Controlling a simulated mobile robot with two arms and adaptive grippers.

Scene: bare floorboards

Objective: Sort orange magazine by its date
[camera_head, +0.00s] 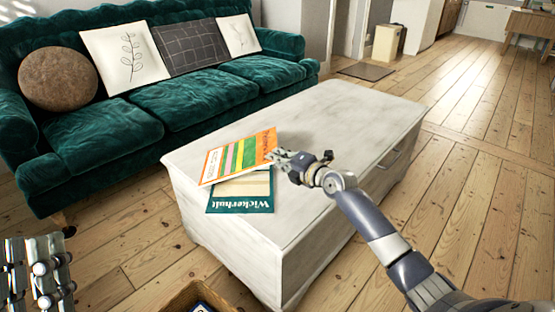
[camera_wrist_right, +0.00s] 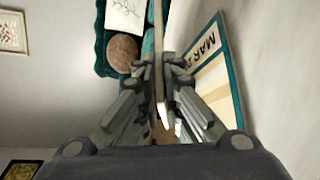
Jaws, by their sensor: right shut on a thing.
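The orange magazine (camera_head: 238,156), with green and yellow stripes, is held at its right edge by my right gripper (camera_head: 278,157) above the white coffee table (camera_head: 330,115). In the right wrist view the magazine (camera_wrist_right: 159,50) shows edge-on between the fingers of my right gripper (camera_wrist_right: 160,108). A teal magazine (camera_head: 242,205) marked "Wickerhult" lies on the table, partly covered by the orange one in the head view. In the right wrist view the teal magazine (camera_wrist_right: 222,75) shows the letters "MAR". My left gripper (camera_head: 50,270) is at the lower left, apart from the table.
A brown box (camera_head: 178,300) with a dark item inside stands on the floor at the bottom edge, in front of the table. A green sofa (camera_head: 190,105) with cushions stands behind the table. The table's right part is clear.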

